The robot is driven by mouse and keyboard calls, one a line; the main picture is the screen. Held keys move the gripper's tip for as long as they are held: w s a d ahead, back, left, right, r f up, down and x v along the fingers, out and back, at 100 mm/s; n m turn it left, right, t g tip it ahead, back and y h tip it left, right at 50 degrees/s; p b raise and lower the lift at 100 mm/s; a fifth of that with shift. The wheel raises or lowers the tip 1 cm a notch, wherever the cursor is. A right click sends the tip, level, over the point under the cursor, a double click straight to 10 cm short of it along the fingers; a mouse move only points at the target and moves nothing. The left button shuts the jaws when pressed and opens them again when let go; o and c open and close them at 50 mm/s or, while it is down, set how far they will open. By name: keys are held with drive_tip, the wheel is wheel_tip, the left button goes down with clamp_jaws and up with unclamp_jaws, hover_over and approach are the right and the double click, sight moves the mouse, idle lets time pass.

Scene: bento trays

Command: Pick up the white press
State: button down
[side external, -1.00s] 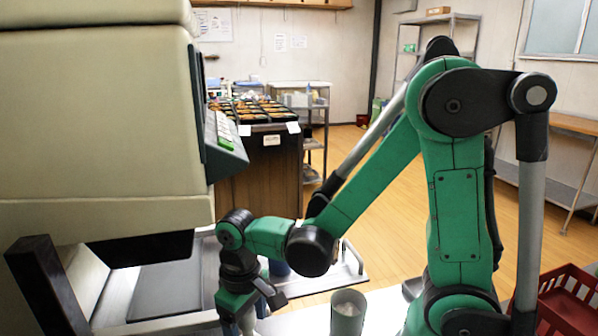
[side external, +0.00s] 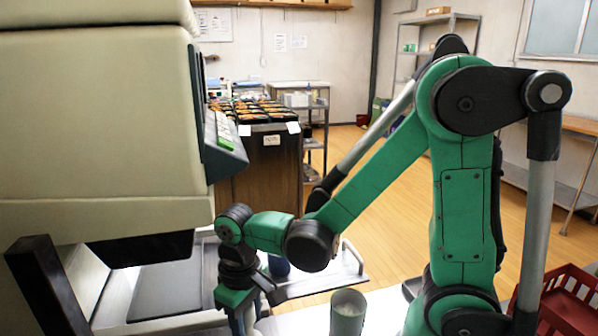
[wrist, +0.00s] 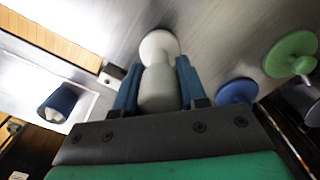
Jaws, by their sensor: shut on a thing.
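The white press (wrist: 158,88) shows in the middle of the wrist view. It has a pale grey-white body with a rounded white end above it. My gripper (wrist: 158,82) has its two blue fingers closed on either side of the body. In the side view my gripper (side external: 247,318) points down at the lower edge of the picture. Its fingertips and most of the press are cut off there, so I cannot tell whether the press is clear of the metal surface.
A green press (wrist: 290,53) and a blue round piece (wrist: 237,92) stand right of my gripper. A blue cup-like thing (wrist: 58,103) is at left. A grey container (side external: 348,312) stands right of the gripper; a large beige machine (side external: 100,130) fills the left.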

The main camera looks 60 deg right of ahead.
wheel_tip(320, 180, up, 19)
drive_tip(key=shift+r, duration=0.15)
idle(0.5)
drive_tip(key=c, duration=1.4)
unclamp_jaws()
clamp_jaws()
drive_tip(key=w+d+f+m, duration=0.1)
drive_tip(key=d+f+m, duration=0.2)
drive_tip(key=d+m, duration=1.2)
drive_tip(key=w+d+f+n, duration=0.4)
drive_tip(key=d+f, duration=0.1)
drive_tip(key=f, duration=0.2)
drive_tip(key=w+d+f+n, duration=0.5)
drive_tip(key=f, duration=0.3)
drive_tip(key=shift+w+f, duration=0.1)
drive_tip(key=shift+f, duration=2.55)
